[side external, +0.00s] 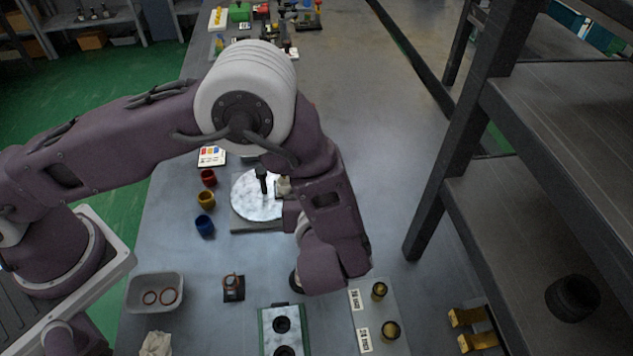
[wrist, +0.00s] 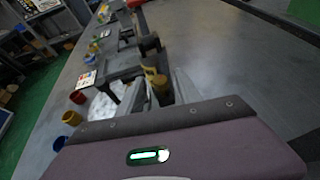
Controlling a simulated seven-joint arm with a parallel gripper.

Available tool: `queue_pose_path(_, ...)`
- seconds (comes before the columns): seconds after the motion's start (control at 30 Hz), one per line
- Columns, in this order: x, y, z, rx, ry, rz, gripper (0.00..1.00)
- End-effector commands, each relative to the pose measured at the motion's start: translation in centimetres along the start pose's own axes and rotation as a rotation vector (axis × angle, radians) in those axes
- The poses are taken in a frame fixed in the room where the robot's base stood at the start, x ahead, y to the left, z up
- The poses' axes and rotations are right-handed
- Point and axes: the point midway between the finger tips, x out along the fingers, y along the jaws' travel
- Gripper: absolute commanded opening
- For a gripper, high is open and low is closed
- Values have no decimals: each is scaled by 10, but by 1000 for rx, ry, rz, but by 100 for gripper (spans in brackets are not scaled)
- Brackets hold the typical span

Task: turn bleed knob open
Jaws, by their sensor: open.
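My gripper (wrist: 160,88) is open, with its grey fingers on either side of a brass-yellow knob-like part (wrist: 158,82) in the wrist view. I cannot tell whether the fingers touch it. A dark grey fixture (wrist: 128,62) stands just beyond it. In the side view my wrist hides most of the gripper and the part, beside the round white plate (side external: 250,205) with a black post (side external: 262,178). I cannot tell for certain which part is the bleed knob. Two brass-and-black knobs (side external: 379,290) (side external: 390,330) stand on a labelled grey panel (side external: 367,310).
Red (side external: 208,177), yellow (side external: 206,199) and blue (side external: 205,225) cups stand left of the plate. A grey bin with rings (side external: 155,293), a small dark block (side external: 233,288) and a green-edged block (side external: 282,338) are nearer. Shelving (side external: 560,110) rises at the right; the table's far right is clear.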

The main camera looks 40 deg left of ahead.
Motion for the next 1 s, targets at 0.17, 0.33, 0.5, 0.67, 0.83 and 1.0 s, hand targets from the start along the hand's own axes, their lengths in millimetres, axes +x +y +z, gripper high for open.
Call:
queue_pose_path(0.17,2,0,0,0,1,0,41)
queue_pose_path(0.33,2,0,0,0,1,0,23)
queue_pose_path(0.5,2,0,0,0,1,0,0)
queue_pose_path(0.67,2,0,0,-2,1,3,0)
queue_pose_path(0.83,2,-2,0,-19,-1,40,0)
queue_pose_path(1.0,2,-4,0,-58,0,130,0)
